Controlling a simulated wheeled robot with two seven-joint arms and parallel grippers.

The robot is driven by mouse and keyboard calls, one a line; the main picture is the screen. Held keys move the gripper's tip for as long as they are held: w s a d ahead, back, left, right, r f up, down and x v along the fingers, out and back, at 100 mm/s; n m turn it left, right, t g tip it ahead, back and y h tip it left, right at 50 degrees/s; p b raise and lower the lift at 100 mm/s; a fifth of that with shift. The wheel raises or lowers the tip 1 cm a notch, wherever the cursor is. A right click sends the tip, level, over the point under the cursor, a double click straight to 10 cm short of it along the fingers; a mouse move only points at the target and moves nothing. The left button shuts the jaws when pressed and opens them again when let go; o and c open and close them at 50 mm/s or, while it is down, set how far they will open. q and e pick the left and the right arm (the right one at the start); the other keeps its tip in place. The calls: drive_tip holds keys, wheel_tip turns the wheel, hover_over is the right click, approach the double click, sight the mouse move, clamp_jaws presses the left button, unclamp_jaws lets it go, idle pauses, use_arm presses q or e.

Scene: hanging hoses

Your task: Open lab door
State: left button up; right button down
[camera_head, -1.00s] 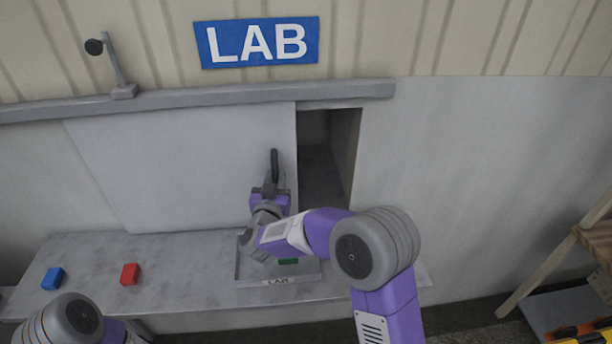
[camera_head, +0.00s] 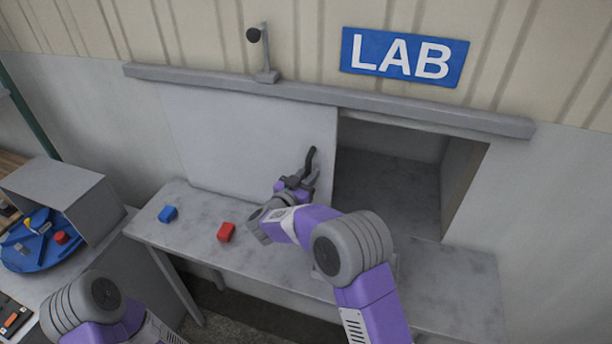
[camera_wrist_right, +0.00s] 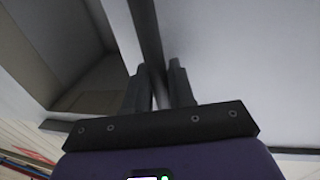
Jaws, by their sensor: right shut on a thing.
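The lab door (camera_head: 245,135) is a pale grey sliding panel under a rail, left of the blue LAB sign (camera_head: 405,57). It stands partly open, with a wide dark opening (camera_head: 390,175) to its right. A dark upright handle (camera_head: 310,158) is near the door's right edge. My right gripper (camera_head: 302,180) is shut on the handle. In the right wrist view the fingers (camera_wrist_right: 160,88) stand on either side of the dark handle bar (camera_wrist_right: 147,35). Only a link of my left arm shows at the lower left; its gripper is out of view.
At the left, a grey box (camera_head: 75,190) stands by a blue round tray (camera_head: 40,258). The grey rail (camera_head: 430,115) spans above.

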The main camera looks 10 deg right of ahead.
drive_tip(key=c, duration=1.1)
unclamp_jaws()
drive_tip(key=v, duration=0.7)
drive_tip(key=shift+s+a, duration=0.2)
drive_tip(key=shift+a, duration=0.05)
